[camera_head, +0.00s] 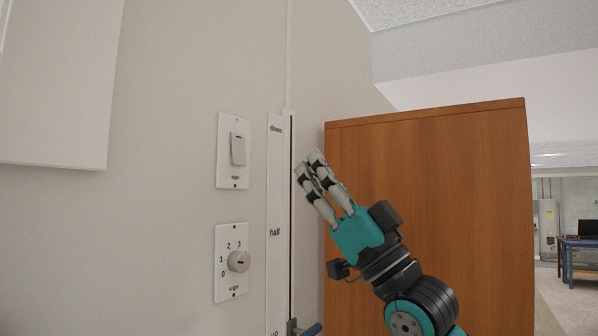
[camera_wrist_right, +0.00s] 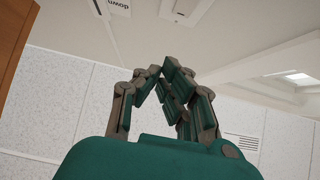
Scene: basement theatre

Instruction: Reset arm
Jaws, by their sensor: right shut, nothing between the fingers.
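My right gripper (camera_head: 308,165) is raised in front of the wall, left of the wooden cabinet, its fingers pointing up and to the left. Its fingers are together with nothing between them. The right wrist view shows the same gripper (camera_wrist_right: 158,75) with its fingertips close together. A rocker switch (camera_head: 238,149) and a rotary dial (camera_head: 238,261) numbered from 0 to 3 sit on the wall to its left. A vertical slider track (camera_head: 275,200) marked "down" and "half" runs beside the fingers. My left gripper is out of view.
A tall wooden cabinet (camera_head: 430,200) stands behind my right arm. A white panel (camera_head: 60,75) hangs on the wall at upper left. Far right, a room opens with a desk (camera_head: 581,258) and open floor.

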